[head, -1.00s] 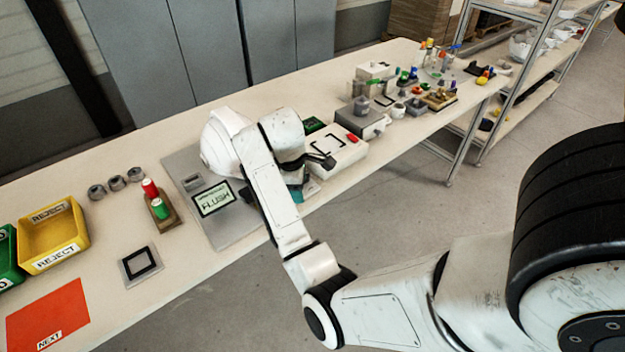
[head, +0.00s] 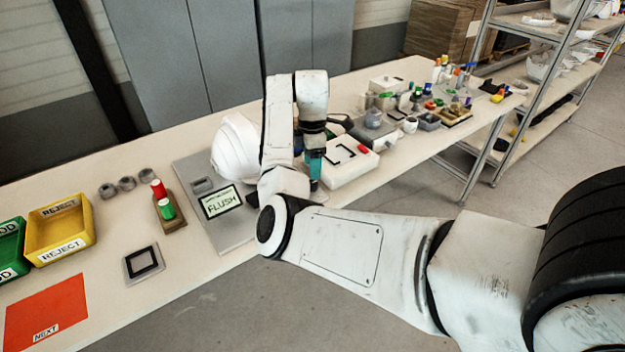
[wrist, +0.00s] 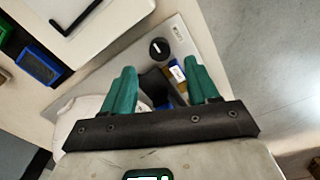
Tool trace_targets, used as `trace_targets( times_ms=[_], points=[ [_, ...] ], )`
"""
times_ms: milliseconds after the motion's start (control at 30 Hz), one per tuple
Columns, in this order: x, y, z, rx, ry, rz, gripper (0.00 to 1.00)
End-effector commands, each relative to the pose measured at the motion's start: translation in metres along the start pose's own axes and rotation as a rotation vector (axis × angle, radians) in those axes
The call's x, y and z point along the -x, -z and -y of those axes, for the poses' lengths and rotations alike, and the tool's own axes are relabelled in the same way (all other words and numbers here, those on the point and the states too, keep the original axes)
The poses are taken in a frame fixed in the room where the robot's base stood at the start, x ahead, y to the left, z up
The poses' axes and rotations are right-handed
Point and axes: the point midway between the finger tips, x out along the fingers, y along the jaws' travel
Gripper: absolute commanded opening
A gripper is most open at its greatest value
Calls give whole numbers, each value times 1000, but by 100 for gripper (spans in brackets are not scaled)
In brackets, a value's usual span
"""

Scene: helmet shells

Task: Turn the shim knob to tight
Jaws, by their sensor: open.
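A round black knob (wrist: 159,48) with a small white mark sits on a grey plate (wrist: 178,33) in the wrist view. I take it to be the shim knob; which way it is set is too small to read. My gripper (wrist: 159,66) is open, its two teal fingers spread and nothing held between them. The knob shows just beyond the fingertips, apart from them. In the head view my gripper (head: 315,166) points down over the right part of the fixture, and my arm hides the knob. A white helmet shell (head: 235,150) stands behind my arm, by a display (head: 221,201) reading FLUSH.
An amber and blue part (wrist: 176,74) lies between the fingers in the wrist view. A white box (head: 345,163) with a red button stands close right of my gripper.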

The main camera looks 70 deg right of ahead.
Motion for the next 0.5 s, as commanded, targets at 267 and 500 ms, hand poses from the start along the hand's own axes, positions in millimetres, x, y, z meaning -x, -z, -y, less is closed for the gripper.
trace_targets(
  times_ms=[267,500],
  points=[
    [-46,1,1,1,2,0,59],
    [-62,0,0,0,0,1,59]
  ],
)
